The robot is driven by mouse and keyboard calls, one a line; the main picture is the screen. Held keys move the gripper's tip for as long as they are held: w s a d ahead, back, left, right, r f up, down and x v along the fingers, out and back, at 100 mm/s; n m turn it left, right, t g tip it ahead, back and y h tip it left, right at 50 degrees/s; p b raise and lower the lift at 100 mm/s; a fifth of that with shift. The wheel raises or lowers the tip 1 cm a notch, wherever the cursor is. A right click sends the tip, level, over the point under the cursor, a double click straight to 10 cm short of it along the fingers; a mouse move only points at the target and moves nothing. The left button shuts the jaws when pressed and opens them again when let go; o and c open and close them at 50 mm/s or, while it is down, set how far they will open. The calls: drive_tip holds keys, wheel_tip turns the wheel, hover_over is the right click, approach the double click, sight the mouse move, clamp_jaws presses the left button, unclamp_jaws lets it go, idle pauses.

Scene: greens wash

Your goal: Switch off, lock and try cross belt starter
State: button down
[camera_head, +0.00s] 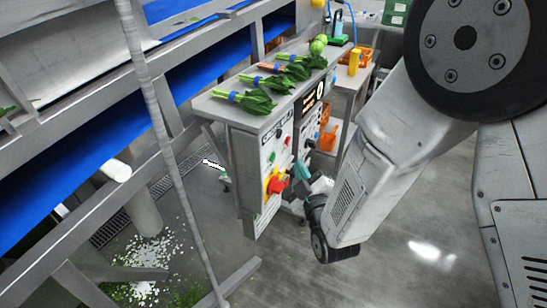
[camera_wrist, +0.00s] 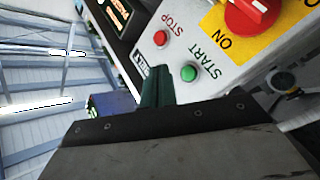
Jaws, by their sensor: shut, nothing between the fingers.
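The starter panel (camera_head: 264,150) is a grey box front below the steel bench top. Its red rotary switch (camera_head: 277,184) sits on a yellow plate; it also shows at the top right of the wrist view (camera_wrist: 254,14), with an ON mark beside it. The wrist view shows a red STOP button (camera_wrist: 160,38) and a green START button (camera_wrist: 188,73). My gripper (camera_head: 302,171) is in front of the panel, right of the switch. In the wrist view its dark green fingers (camera_wrist: 158,86) are shut and empty, beside the START button; contact cannot be told.
Bunches of greens (camera_head: 257,102) lie on the bench top (camera_head: 230,112). A blue conveyor belt (camera_head: 60,170) runs along the left. Orange crates (camera_head: 327,138) stand behind the panel. A dark round object (camera_wrist: 283,81) shows beside the panel. Clear floor (camera_head: 420,220) lies at the right.

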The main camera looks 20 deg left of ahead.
drive_tip(key=shift+w+a, duration=0.2)
drive_tip(key=shift+a, duration=2.05)
drive_tip(key=shift+a, duration=0.15)
drive_tip(key=shift+a, duration=0.25)
drive_tip(key=shift+a, duration=0.45)
idle(0.8)
drive_tip(key=shift+d, duration=0.85)
drive_tip(key=shift+d, duration=0.1)
drive_tip(key=d, duration=0.5)
drive_tip(key=shift+s, duration=0.25)
